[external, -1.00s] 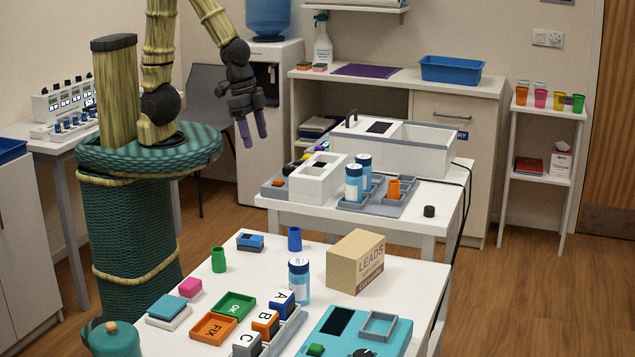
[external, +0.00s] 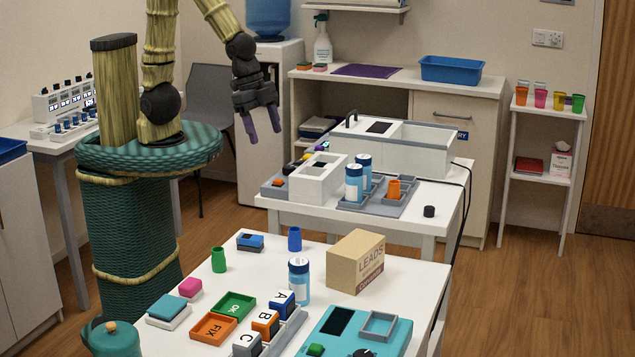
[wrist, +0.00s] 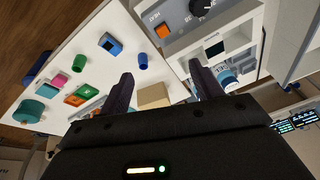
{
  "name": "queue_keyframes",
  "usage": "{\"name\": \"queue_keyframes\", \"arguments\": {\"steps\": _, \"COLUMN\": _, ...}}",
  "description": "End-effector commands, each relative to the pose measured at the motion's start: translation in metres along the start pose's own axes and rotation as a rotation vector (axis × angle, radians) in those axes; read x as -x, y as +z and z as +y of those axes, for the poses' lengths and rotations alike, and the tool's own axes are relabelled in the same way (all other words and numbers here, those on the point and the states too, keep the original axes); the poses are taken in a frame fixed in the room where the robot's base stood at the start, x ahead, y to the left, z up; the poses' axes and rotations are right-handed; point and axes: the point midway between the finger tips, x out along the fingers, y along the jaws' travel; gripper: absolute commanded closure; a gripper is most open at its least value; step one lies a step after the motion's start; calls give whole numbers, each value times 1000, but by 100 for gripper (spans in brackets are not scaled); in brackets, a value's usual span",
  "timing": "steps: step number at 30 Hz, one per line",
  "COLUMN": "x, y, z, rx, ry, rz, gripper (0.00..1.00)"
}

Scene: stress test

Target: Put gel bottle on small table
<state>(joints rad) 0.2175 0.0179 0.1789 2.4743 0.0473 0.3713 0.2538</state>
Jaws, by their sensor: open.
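One bottle (external: 299,281) stands on the white front table (external: 215,290). A blue and white bottle top (wrist: 228,77) shows beside my right finger in the wrist view. My gripper (external: 265,135) is open and empty in the air, left of the middle table. Its fingers also show spread in the wrist view (wrist: 160,76). Which table is the small one is unclear.
A cardboard box (external: 356,262), a blue cup (external: 295,239) and a green cup (external: 219,260) stand on the front table. A narrow shelf stand (external: 545,112) is at right.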

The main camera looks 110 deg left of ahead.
Motion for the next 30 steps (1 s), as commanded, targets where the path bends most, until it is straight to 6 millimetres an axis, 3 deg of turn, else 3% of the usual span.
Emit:
{"name": "queue_keyframes", "arguments": {"steps": 5, "x": -26, "y": -14, "z": 6, "rx": -239, "ry": -31, "rz": 19, "gripper": 35}}
{"name": "queue_keyframes", "arguments": {"steps": 16, "x": -76, "y": -50, "z": 24, "rx": -950, "ry": -213, "rz": 78, "gripper": 35}}
{"name": "queue_keyframes", "arguments": {"steps": 23, "x": -84, "y": -79, "z": 44, "rx": -1435, "ry": -392, "rz": 109, "gripper": 35}}
{"name": "queue_keyframes", "arguments": {"steps": 30, "x": -70, "y": -114, "z": 82, "rx": -1961, "ry": -651, "rz": 141, "gripper": 35}}
